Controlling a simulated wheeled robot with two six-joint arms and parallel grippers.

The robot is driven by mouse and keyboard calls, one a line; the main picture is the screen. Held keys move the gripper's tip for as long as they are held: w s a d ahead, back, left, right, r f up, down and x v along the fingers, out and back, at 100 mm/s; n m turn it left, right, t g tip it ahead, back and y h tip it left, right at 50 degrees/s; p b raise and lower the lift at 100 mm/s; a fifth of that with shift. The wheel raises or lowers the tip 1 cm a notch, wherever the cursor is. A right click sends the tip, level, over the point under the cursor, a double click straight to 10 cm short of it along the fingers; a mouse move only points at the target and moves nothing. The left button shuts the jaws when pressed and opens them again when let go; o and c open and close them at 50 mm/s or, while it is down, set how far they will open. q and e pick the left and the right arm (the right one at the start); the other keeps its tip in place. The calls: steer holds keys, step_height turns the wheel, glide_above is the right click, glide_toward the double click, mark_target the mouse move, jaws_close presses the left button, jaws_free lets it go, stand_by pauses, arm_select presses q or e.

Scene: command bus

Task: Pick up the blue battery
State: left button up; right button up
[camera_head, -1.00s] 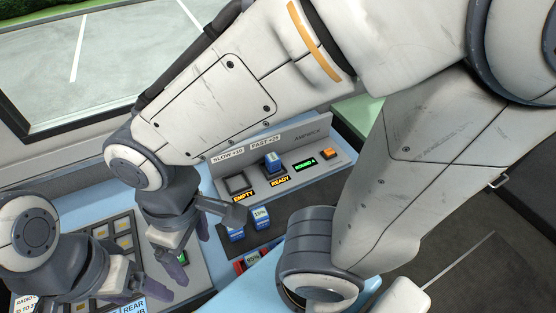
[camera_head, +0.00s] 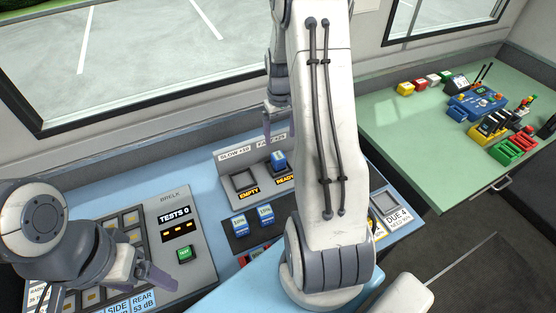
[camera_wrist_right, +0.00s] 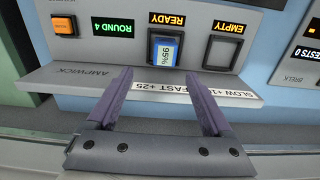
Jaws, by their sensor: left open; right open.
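A blue battery (camera_head: 279,160) stands in the charger slot marked READY; in the right wrist view the battery (camera_wrist_right: 165,52) reads 95%. Two more blue batteries, one on the left (camera_head: 239,227) and one to its right (camera_head: 265,214), stand on the dark surface in front of the charger. My right gripper (camera_head: 268,120) is behind the charger in the head view. In the right wrist view, the right gripper (camera_wrist_right: 159,78) is open and empty, its fingertips either side of the READY battery's line but short of it. My left gripper (camera_head: 160,275) is open over the left panel.
The charger's EMPTY slot (camera_head: 245,182) is beside the READY slot. My right arm hides the charger's right part. A button panel (camera_head: 180,225) is at left. A green table (camera_head: 425,130) with coloured devices is at right. A window is behind.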

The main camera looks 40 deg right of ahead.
mark_target(278, 155)
step_height(278, 155, down, 4)
steer(key=shift+s+a+r, duration=0.1)
steer(key=shift+r, duration=0.15)
steer(key=shift+a+f+p, duration=0.15)
steer(key=shift+f+p, duration=0.3)
steer(key=shift+f, duration=0.15)
steer(key=f, duration=0.1)
steer(key=f+p, duration=0.1)
steer(key=f, duration=0.1)
steer(key=shift+s+a+f, duration=0.1)
steer(key=shift+a+f, duration=0.1)
steer(key=shift+f, duration=0.45)
steer(key=shift+c, duration=0.3)
jaws_close()
